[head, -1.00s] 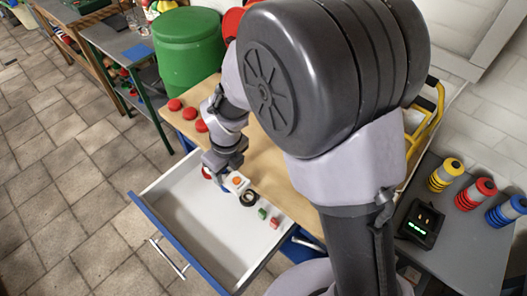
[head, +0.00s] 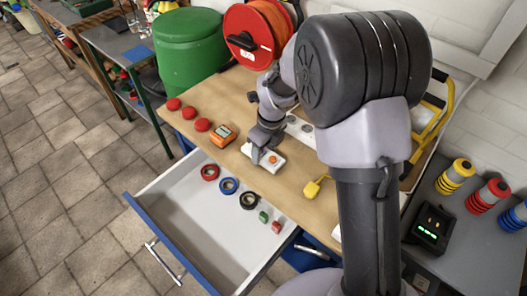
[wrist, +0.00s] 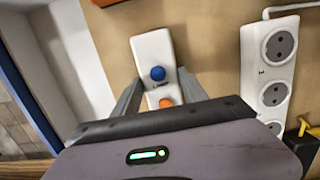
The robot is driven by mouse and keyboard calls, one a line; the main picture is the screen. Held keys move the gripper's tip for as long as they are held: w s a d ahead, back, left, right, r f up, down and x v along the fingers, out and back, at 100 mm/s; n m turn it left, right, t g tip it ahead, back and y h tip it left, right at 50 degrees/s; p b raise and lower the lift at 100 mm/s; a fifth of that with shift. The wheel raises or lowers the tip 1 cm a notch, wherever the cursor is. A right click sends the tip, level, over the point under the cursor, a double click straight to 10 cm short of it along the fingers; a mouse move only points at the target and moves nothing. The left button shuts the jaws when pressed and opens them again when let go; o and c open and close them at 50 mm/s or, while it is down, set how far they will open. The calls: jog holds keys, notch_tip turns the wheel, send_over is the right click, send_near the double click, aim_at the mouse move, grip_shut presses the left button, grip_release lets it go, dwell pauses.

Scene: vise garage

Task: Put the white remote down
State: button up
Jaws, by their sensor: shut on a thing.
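The white remote (head: 271,162) is over the wooden workbench top (head: 312,205), close to its front edge above the open drawer. In the wrist view the remote (wrist: 150,47) shows a blue button and an orange button. My gripper (head: 262,152) is shut on the remote, with one finger on each side of it. In the wrist view my gripper (wrist: 160,78) hides the remote's near end. I cannot tell whether the remote touches the bench top or hovers just above it.
The open drawer (head: 185,235) holds tape rings (head: 229,186) and small blocks (head: 270,222) along its back. An orange meter (head: 222,136) and red buttons (head: 188,113) lie left on the bench. A power strip (wrist: 268,65) and a yellow item (head: 315,188) are to the right.

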jog(key=shift+f, duration=0.1)
jog(key=o, duration=1.4)
jog(key=shift+o, duration=0.2)
